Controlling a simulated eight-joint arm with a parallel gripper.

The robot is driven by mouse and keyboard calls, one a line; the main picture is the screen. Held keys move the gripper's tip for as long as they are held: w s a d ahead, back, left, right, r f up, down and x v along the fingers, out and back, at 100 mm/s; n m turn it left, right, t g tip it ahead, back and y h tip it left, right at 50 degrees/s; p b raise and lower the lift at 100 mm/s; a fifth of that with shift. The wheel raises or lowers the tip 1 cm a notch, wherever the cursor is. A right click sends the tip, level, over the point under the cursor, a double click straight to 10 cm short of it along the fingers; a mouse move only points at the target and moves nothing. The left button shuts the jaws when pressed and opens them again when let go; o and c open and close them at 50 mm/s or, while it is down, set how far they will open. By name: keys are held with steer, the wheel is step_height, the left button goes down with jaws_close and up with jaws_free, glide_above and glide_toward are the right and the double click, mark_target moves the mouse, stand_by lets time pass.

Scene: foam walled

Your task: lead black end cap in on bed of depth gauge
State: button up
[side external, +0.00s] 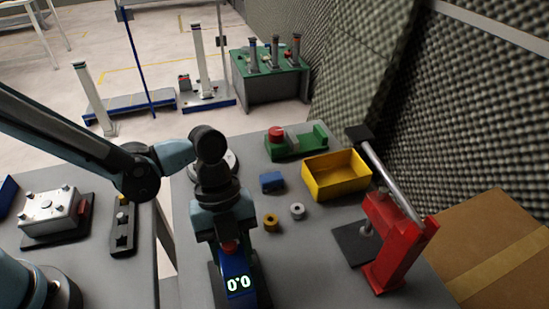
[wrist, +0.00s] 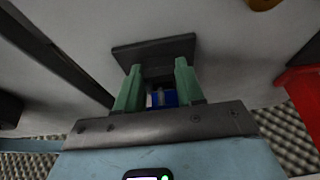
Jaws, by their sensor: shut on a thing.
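The depth gauge (side external: 239,284) is a blue device with a lit display reading 0.0, at the front of the table in the side view. My gripper (side external: 229,240) is pointed down just above and behind the display, with a red part showing below it. In the wrist view my green fingers (wrist: 158,88) are closed around a small dark piece (wrist: 159,74), apparently the black end cap, mostly hidden between them. Blue gauge parts show behind the fingers. A dark flat plate (wrist: 150,51), probably the gauge bed, lies past the fingertips. Contact between cap and bed cannot be told.
A blue block (side external: 271,181), a brass ring (side external: 271,222) and a silver ring (side external: 297,212) lie right of my gripper. Beyond are a yellow bin (side external: 352,184) and a green fixture (side external: 318,138). A red stand (side external: 385,265) is at right, near the foam wall (side external: 460,120).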

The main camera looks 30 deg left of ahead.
steer(key=shift+s, duration=0.3)
steer(key=o, duration=1.1)
steer(key=shift+w+r, duration=0.1)
steer(key=shift+w+a+r, duration=0.1)
steer(key=shift+r, duration=0.15)
steer(key=v, duration=1.1)
steer(key=shift+w+r, duration=0.1)
steer(key=shift+r, duration=0.05)
